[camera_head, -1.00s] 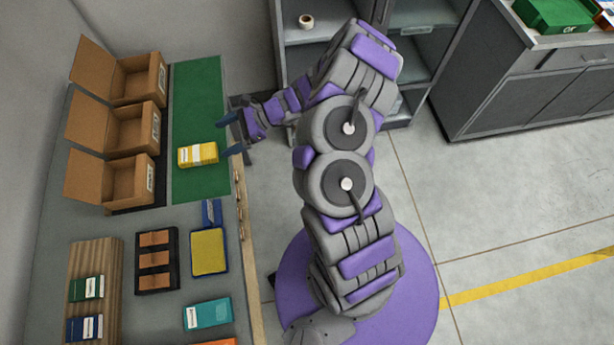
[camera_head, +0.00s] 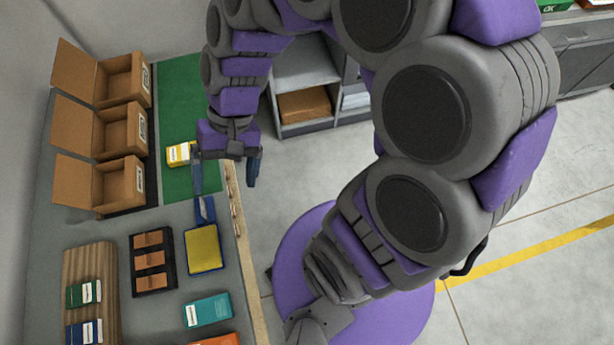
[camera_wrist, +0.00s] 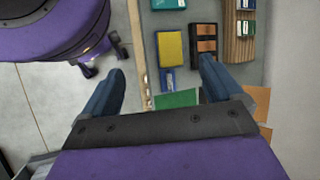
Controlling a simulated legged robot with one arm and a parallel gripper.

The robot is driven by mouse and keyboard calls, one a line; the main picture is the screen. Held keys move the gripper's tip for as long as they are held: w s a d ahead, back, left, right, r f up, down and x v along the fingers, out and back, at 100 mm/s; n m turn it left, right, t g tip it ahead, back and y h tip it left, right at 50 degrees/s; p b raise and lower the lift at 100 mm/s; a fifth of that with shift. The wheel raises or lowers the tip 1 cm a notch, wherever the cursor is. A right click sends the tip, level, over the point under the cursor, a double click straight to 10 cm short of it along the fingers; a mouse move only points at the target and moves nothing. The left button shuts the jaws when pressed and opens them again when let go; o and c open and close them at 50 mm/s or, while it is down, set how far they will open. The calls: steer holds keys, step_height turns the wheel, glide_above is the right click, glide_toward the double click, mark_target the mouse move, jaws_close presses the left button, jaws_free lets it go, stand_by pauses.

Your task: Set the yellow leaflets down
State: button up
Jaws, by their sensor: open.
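The yellow leaflets (camera_head: 179,154), a bundle with a white band, lie on the green mat (camera_head: 190,95) near its front end. My gripper (camera_head: 225,180) is open and empty, above the counter's front edge. In the head view its left finger is just right of and nearer than the leaflets, and hides part of that area. In the wrist view my gripper (camera_wrist: 160,88) shows two blue fingers wide apart with nothing between them. The leaflets cannot be made out there; a strip of the green mat (camera_wrist: 176,99) shows.
Several open cardboard boxes (camera_head: 120,185) stand left of the mat. Nearer are a yellow pad on a blue tray (camera_head: 203,249), a black tray with brown blocks (camera_head: 152,262), a wooden board (camera_head: 89,260) and a teal pack (camera_head: 208,310).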

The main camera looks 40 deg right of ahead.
steer(key=s+d+r+n+t+h, duration=0.1)
steer(key=s+d+h, duration=0.4)
steer(key=s+d, duration=0.5)
steer(key=shift+s+d+r+n+t+h, duration=0.3)
steer(key=shift+d+r+n, duration=0.15)
steer(key=shift+r+n, duration=0.15)
steer(key=shift+w, duration=0.1)
steer(key=shift+f+b, duration=0.65)
steer(key=shift+f, duration=0.05)
